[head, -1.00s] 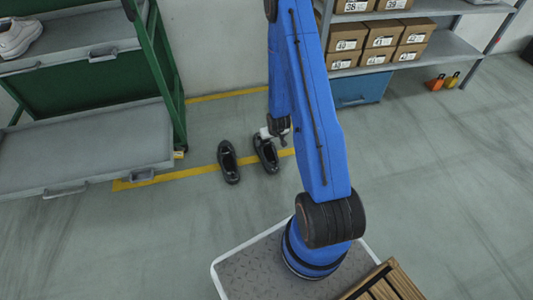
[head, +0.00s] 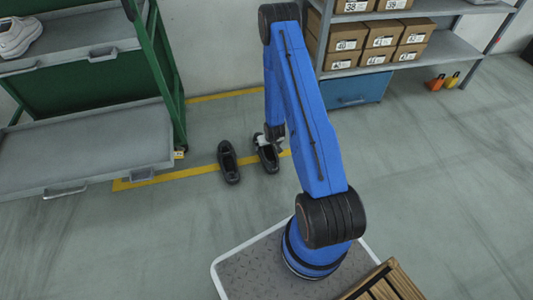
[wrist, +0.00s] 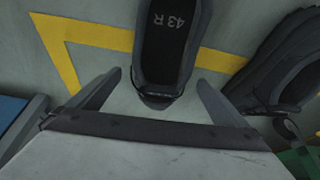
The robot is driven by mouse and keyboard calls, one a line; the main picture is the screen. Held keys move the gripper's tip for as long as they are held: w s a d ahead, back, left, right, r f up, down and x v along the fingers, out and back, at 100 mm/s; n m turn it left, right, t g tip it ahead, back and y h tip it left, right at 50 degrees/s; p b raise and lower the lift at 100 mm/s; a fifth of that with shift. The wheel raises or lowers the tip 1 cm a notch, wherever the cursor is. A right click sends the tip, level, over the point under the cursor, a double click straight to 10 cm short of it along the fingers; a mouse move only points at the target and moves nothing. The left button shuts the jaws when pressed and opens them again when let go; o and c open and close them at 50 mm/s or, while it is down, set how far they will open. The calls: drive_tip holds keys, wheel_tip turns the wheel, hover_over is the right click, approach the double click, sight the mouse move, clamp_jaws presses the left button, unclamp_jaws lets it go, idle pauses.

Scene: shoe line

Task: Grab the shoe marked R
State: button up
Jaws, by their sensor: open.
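The black shoe marked "43 R" (wrist: 165,55) lies on the floor in the middle of the wrist view, its insole facing up. In the head view it is the right one of two black shoes (head: 269,160). My gripper (wrist: 158,80) is open and empty, with one finger on each side of the near end of this shoe. In the head view my gripper (head: 270,138) is over the far end of the shoe and hides part of it. The other black shoe (head: 228,163) lies to the left; in the wrist view it shows at the right (wrist: 285,75), its marking hidden.
A green-framed rack (head: 85,145) with grey shelves stands at the left, a white shoe (head: 18,35) on its upper shelf. A shelf unit (head: 430,52) with numbered boxes and a blue cabinet (head: 355,90) stand at the back right. Yellow floor tape (head: 198,170) runs by the shoes.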

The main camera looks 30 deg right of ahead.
sight(265, 150)
drive_tip(key=x, duration=0.4)
drive_tip(key=shift+f, duration=0.15)
drive_tip(key=c, duration=1.5)
